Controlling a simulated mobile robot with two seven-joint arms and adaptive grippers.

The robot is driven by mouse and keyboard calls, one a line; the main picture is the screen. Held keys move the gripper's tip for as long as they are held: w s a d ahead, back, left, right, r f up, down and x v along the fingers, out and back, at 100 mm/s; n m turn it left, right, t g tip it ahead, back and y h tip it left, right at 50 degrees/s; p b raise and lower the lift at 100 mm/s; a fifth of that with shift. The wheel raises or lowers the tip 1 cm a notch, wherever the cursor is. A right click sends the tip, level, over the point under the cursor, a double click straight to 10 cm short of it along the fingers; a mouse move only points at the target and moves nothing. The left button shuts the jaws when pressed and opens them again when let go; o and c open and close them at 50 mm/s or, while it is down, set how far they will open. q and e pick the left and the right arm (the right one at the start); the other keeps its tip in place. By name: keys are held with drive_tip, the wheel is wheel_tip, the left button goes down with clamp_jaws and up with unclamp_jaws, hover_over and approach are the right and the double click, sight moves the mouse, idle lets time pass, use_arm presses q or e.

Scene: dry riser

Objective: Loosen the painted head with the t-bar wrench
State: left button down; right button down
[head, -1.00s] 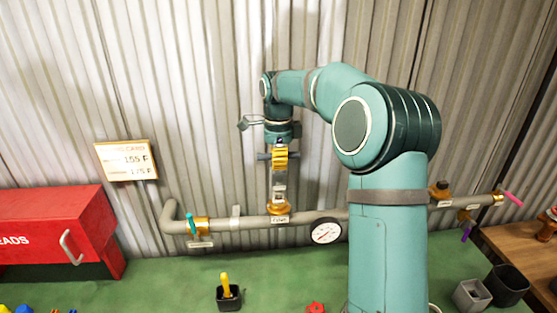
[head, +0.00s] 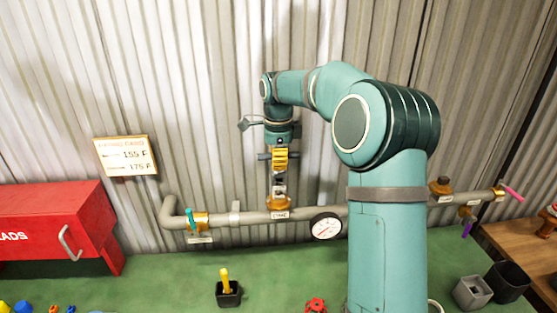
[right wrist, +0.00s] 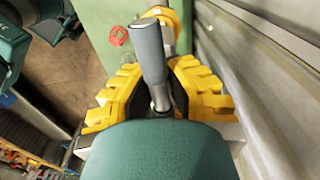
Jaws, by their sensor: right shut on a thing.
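My right gripper (head: 279,165) points down above the pipe in the head view. Its yellow pads are shut on the t-bar wrench, whose grey bar (head: 264,157) sticks out beside the fingers. In the right wrist view the grey bar (right wrist: 151,55) lies between the yellow pads of the gripper (right wrist: 155,95). Below the gripper a brass fitting (head: 279,202) with a label stands on the pipe. The painted head there is mostly hidden by the wrench and fingers, and I cannot tell whether the wrench is seated on it. My left gripper is out of view.
The grey pipe (head: 250,219) runs along the corrugated wall with a gauge (head: 325,226) and a teal-handled valve (head: 191,220). A red cabinet (head: 50,225) stands left. A black holder (head: 228,296) and a red handwheel (head: 316,305) are on the green surface. Grey and black bins (head: 471,292) stand right.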

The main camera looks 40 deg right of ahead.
sight(279, 172)
drive_tip(key=shift+f+b, duration=1.1)
drive_tip(key=shift+f, duration=0.8)
drive_tip(key=n+p, duration=0.1)
drive_tip(key=n, duration=0.2)
drive_tip(key=shift+r+p, duration=0.2)
drive_tip(key=shift+p, duration=0.2)
drive_tip(key=shift+f+n+p, duration=0.15)
drive_tip(key=shift+n+p, duration=0.15)
drive_tip(key=shift+n, duration=1.1)
